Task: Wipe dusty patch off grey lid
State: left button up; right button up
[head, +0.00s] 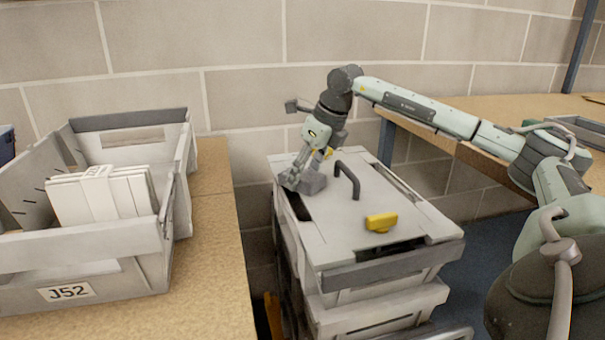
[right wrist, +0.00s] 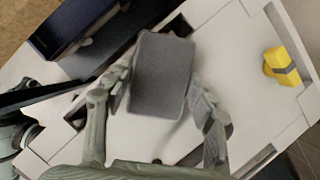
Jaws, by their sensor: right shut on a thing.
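The pale grey lid (head: 345,235) tops a stack of crates in the middle of the head view; it also fills much of the right wrist view (right wrist: 235,65). A dark handle (head: 348,178) stands up from it. My right gripper (head: 303,180) is shut on a dark grey block (head: 314,183), between its fingers in the right wrist view (right wrist: 162,75). The block is low over the lid's far left part and seems to touch it, left of the handle. I cannot make out a dusty patch; gripper and block cover part of the lid. My left gripper is out of view.
A yellow block (head: 381,222) sits on the lid's near right part. On the left, a grey crate marked J52 (head: 110,280) holding white packs (head: 105,195) stands on a wooden top (head: 215,270). A wooden table (head: 480,110) is behind right, a brick wall behind.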

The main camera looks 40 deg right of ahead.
aim_at(311, 187)
jog(key=shift+s+a+f+b, duration=0.1)
jog(key=shift+s+a+b, duration=0.25)
jog(key=shift+s, duration=0.2)
jog(key=shift+s+a+f+b, duration=0.1)
jog(key=shift+s+a+b, duration=0.1)
jog(key=shift+s+b, duration=0.25)
jog(key=shift+s+a+r, duration=0.15)
jog(key=shift+s+a, duration=0.05)
jog(key=shift+s, duration=0.2)
jog(key=shift+s+a+f+b, duration=0.1)
jog(key=shift+s+a+b, duration=0.15)
jog(key=shift+s+b, duration=0.3)
jog(key=shift+s+a+f+b, duration=0.1)
jog(key=shift+s+a+b, duration=0.15)
jog(key=shift+s+b, duration=0.25)
jog(key=shift+s+a+r+b, duration=0.1)
jog(key=shift+s+a+b, duration=0.3)
jog(key=shift+s+b, duration=0.15)
jog(key=shift+s+a+b, duration=0.3)
jog(key=shift+s+b, duration=0.2)
jog(key=shift+s+a+b, duration=0.25)
jog(key=shift+s+b, duration=0.25)
jog(key=shift+s+a+r+b, duration=0.1)
jog(key=shift+s+a+b, duration=0.2)
jog(key=shift+s, duration=0.15)
jog(key=shift+r+p, duration=2.65)
jog(key=shift+r, duration=0.4)
